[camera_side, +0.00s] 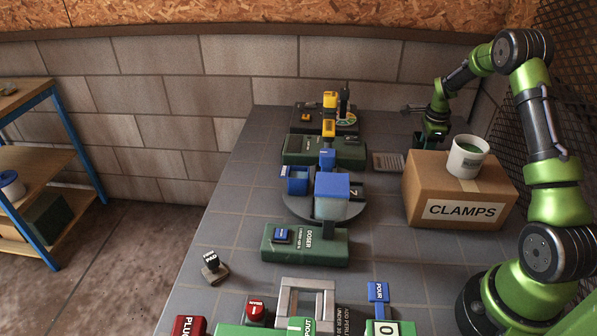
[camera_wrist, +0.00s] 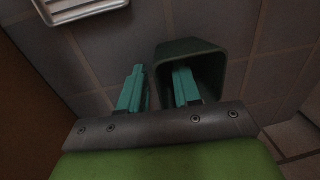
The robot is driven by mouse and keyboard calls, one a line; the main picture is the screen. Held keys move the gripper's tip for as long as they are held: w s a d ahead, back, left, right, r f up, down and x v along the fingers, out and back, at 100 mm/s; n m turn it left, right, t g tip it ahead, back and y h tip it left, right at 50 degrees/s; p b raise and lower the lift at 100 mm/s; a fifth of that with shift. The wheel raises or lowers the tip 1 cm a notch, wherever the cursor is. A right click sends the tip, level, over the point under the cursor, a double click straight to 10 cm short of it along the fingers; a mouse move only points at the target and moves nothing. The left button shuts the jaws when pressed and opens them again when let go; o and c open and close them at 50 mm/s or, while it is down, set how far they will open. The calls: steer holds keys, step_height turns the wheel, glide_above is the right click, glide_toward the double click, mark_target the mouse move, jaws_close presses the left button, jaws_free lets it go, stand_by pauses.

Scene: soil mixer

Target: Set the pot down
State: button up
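A dark green pot (camera_wrist: 215,62) with an open top shows in the wrist view, low over or on the grey tiled surface. I cannot tell which. My gripper (camera_wrist: 160,88) has its two teal fingers apart on either side of the pot's left wall. One finger is outside the pot and the other is inside. A gap shows between the left finger and the wall, so I see no firm grip. In the side view my gripper (camera_side: 432,138) is low behind the cardboard box, and its fingertips and the pot are mostly hidden there.
The cardboard box (camera_side: 462,211) marked CLAMPS carries a white bucket (camera_side: 465,160). A pale ribbed tray (camera_side: 388,162) lies left of the box. Green machines, including the doser (camera_side: 305,245), line the table's middle. Bare tabletop (camera_side: 390,245) lies in front of the box.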

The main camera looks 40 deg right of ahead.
steer(key=shift+r, duration=0.1)
step_height(320, 180, up, 12)
steer(key=a, duration=0.1)
steer(key=a+r+n+t, duration=0.2)
steer(key=a+r+n, duration=0.5)
steer(key=a, duration=0.4)
steer(key=s+a+r+n+t+y, duration=0.1)
steer(key=s+a+r+n+t, duration=0.2)
steer(key=a, duration=0.5)
steer(key=s+a+r+n+y, duration=0.1)
steer(key=s+a+r+n, duration=0.2)
steer(key=s+a+n, duration=0.45)
steer(key=s+a+f+n+t, duration=0.1)
steer(key=s+a+n, duration=0.4)
steer(key=a, duration=0.4)
steer(key=shift+s+f+y, duration=0.2)
steer(key=shift+s+y, duration=0.1)
steer(key=shift+y, duration=0.1)
